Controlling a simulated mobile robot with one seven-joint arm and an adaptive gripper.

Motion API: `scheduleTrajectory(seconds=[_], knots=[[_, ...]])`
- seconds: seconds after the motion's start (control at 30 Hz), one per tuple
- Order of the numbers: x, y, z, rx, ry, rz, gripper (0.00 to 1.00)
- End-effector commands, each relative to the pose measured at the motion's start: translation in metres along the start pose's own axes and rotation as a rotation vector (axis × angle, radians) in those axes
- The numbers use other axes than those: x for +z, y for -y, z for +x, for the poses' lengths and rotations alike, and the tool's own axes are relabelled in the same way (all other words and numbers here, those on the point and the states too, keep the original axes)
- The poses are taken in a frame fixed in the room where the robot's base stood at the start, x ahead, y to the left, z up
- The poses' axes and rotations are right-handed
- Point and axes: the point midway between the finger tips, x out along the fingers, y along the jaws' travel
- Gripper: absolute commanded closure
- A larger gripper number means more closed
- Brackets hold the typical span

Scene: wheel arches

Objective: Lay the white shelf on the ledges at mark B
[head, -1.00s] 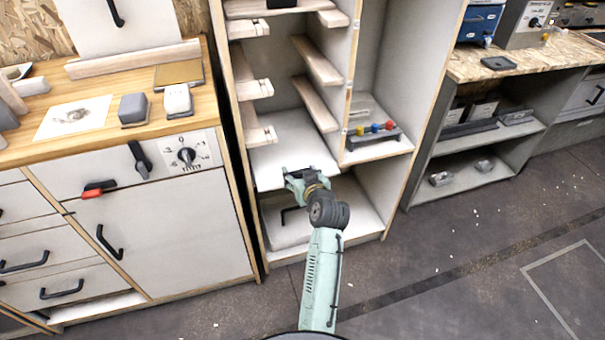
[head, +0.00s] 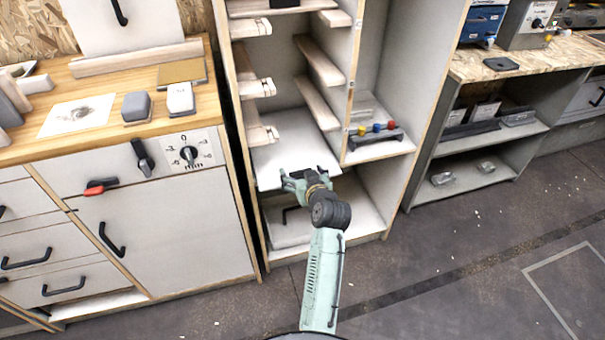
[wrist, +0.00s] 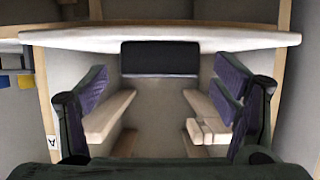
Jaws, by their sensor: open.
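The white shelf (head: 292,152) lies roughly level inside the narrow left bay of the cabinet, below the lowest pair of wooden ledges seen there. What bears it underneath is hidden. In the wrist view, the shelf's pale edge (wrist: 160,40) runs across the top, with a dark block (wrist: 160,58) at its middle. My gripper (head: 307,180) is at the shelf's front edge. Its fingers are spread (wrist: 160,80), on either side of the dark block with gaps. Wooden ledges (head: 318,107) line both bay walls. A mark A (wrist: 52,143) shows; I cannot make out mark B.
The cabinet's upright divider (head: 350,90) stands right of the bay. Beyond it, a rack with coloured knobs (head: 377,132) sits on a shelf. A wooden-topped workbench (head: 105,150) stands left, with a red-tipped handle (head: 100,186). Floor (head: 440,270) to the right is open.

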Motion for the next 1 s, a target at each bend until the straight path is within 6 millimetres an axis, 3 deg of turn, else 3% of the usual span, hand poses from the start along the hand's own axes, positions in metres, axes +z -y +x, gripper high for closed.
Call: scheduleTrajectory(seconds=[0.17, 0.5, 0.7, 1.0], knots=[[0.000, -0.001, -0.011, 0.002, 0.000, 0.000, 0.19], [0.001, 0.000, -0.080, 0.002, 0.000, 0.000, 0.19], [0.000, -0.001, -0.110, 0.002, 0.000, 0.001, 0.19], [0.000, 0.000, -0.120, 0.000, 0.000, 0.000, 0.19]])
